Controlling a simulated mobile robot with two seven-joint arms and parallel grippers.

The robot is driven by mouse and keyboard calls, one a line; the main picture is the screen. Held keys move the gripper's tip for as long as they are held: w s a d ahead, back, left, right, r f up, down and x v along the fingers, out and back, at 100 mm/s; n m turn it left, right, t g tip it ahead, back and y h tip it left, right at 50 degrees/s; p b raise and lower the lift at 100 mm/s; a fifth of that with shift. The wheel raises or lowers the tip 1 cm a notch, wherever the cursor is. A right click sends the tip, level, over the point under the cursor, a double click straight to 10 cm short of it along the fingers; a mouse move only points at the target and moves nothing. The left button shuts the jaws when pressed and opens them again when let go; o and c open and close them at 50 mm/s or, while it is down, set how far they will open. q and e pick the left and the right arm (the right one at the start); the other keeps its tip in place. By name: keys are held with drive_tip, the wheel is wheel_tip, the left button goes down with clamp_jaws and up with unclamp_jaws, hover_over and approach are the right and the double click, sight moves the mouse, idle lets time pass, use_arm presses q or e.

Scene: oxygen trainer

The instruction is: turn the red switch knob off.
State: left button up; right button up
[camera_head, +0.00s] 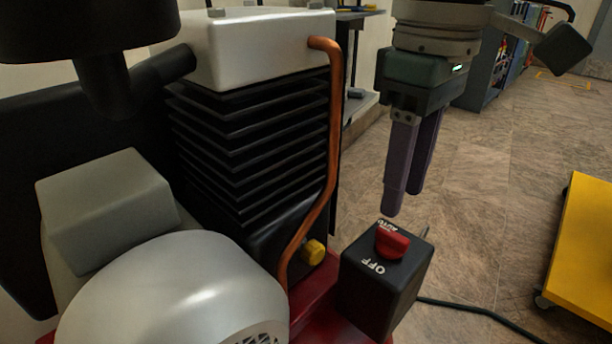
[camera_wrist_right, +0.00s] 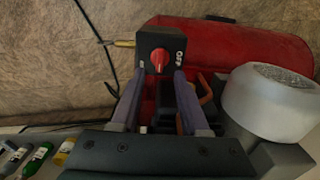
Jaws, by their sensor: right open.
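The red switch knob (camera_head: 393,243) sits on top of a black switch box (camera_head: 365,290), between white labels reading AUTO at the back and OFF at the front. Which label the knob points at is hard to tell. My right gripper (camera_head: 404,203) is open and empty, its two purple-grey fingers pointing down just above the knob, apart from it. In the right wrist view the knob (camera_wrist_right: 158,62) shows between the fingertips (camera_wrist_right: 158,76), with the OFF label to its right. My left gripper is not in view.
The compressor's black finned cylinder (camera_head: 250,140), copper pipe (camera_head: 335,120) and silver motor cover (camera_head: 180,295) stand left of the box. A yellow valve knob (camera_head: 314,251) is close to it. A black cable (camera_head: 470,307) runs right. A yellow cart (camera_head: 590,250) stands at far right.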

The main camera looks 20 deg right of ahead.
sight(394, 234)
wheel_tip(394, 234, down, 6)
drive_tip(key=shift+r+b, duration=0.1)
drive_tip(key=shift+b, duration=1.1)
clamp_jaws()
